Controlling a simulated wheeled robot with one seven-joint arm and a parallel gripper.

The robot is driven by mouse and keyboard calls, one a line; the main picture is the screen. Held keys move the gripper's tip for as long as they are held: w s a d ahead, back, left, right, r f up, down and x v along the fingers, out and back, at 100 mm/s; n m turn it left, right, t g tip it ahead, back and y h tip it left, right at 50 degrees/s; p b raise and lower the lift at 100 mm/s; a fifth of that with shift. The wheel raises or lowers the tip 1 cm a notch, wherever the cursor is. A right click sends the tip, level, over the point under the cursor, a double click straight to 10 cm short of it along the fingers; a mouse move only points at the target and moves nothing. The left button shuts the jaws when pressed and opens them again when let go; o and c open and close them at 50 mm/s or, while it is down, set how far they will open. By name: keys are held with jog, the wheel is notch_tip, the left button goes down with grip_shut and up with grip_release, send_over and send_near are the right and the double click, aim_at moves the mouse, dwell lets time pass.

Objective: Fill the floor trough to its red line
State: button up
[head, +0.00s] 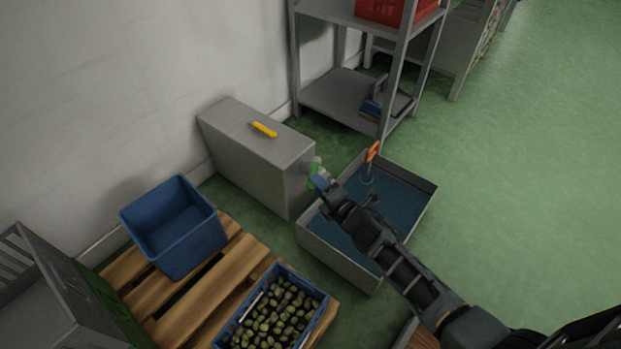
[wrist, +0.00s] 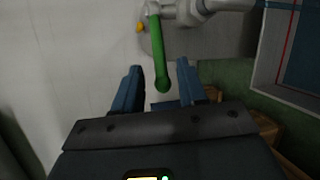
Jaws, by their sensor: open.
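The floor trough (head: 338,255) is a grey open box holding blue water. In the wrist view its wall (wrist: 283,99) is at the right, with a red line (wrist: 287,45) along the inside. A green lever (wrist: 158,50) hangs from a pale pipe fitting (wrist: 205,8) on the grey cabinet's side; in the head view the lever (head: 314,170) is partly hidden by my gripper. My gripper (wrist: 160,68) is open, its fingers either side of the lever's lower end. I cannot tell whether they touch it.
The grey cabinet (head: 245,165) has a yellow handle (head: 264,130) on top. An orange-handled thing (head: 372,151) stands at the trough. A blue bin (head: 175,230) and an olive crate (head: 318,315) are on the pallet (head: 165,295). Shelving (head: 335,97) stands behind; right floor is clear.

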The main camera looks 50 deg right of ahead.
jog(key=shift+x, duration=2.3)
grip_shut()
